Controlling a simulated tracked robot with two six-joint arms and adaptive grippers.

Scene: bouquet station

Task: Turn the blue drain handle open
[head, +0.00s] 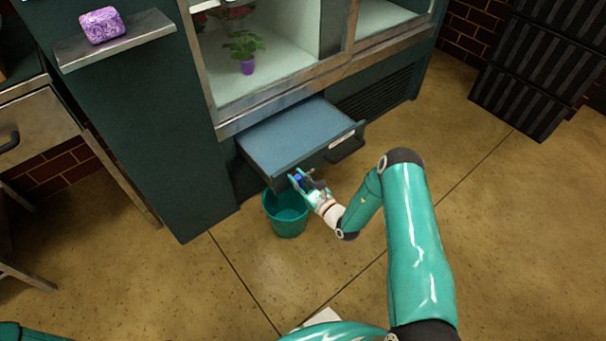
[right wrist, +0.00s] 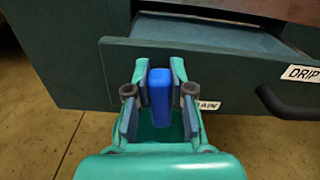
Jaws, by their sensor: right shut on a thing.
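The blue drain handle (right wrist: 160,95) is on the front of the pulled-out drip drawer, beside a partly hidden label ending in "AIN" (right wrist: 209,105). It looks upright in the right wrist view. In the head view the handle (head: 298,178) is a small blue spot at the drawer's left front corner. My right gripper (right wrist: 160,82) is shut on the handle, with a finger on each side. In the head view my right gripper (head: 303,182) is at that same corner, above the teal bucket (head: 287,220). My left gripper is not in view.
The drawer (head: 295,140) sticks out below the display case, with a dark pull (head: 346,147) at right. A purple patterned block (head: 102,25) lies on a metal shelf (head: 125,42) at upper left. Dark ribbed crates (head: 530,80) stand at right. The floor between is clear.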

